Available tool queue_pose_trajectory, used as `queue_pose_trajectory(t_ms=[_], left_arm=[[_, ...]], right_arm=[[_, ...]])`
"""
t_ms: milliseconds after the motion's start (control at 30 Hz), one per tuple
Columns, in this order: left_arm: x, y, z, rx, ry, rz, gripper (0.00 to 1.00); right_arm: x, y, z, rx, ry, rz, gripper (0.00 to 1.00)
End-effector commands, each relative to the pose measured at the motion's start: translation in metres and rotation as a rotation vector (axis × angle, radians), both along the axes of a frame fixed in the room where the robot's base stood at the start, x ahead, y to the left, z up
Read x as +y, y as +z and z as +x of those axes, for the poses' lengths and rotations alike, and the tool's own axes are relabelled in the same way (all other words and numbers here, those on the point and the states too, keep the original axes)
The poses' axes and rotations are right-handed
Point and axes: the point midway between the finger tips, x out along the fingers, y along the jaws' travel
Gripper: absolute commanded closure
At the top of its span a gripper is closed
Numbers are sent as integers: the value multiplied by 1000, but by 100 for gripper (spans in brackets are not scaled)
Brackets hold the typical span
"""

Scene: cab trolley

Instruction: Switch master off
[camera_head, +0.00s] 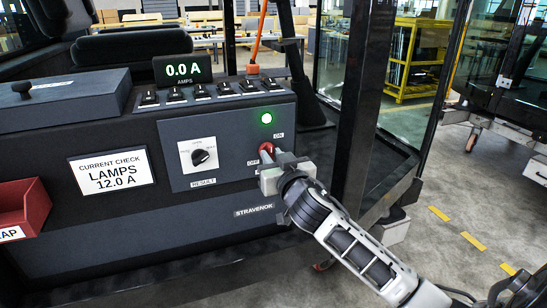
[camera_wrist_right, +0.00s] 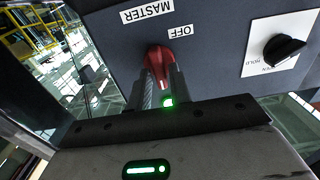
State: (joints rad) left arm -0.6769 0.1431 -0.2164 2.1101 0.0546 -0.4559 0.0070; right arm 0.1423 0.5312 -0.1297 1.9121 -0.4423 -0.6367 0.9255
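The master switch (camera_head: 266,150) is a red rotary knob on the dark panel, below a lit green lamp (camera_head: 266,118) and beside the labels ON and OFF. In the right wrist view the red knob (camera_wrist_right: 159,62) stands near the OFF and MASTER labels, which appear upside down. My right gripper (camera_head: 268,158) reaches the knob from the lower right. Its two fingertips (camera_wrist_right: 161,85) lie close on either side of the knob's grip, and it looks shut on it. The gripper hides part of the knob and labels. My left gripper is not in view.
A black result knob (camera_head: 200,156) on a white plate sits left of the switch. Several small black switches line the panel top under a display (camera_head: 183,68) reading 0.0 A. A red bin (camera_head: 28,210) is at far left. A dark cab post (camera_head: 355,110) stands close right.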

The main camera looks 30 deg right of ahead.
Motion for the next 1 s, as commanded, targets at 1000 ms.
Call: queue_pose_trajectory(t_ms=[1000], left_arm=[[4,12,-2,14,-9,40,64]], right_arm=[[3,1,0,108,0,-437,100]])
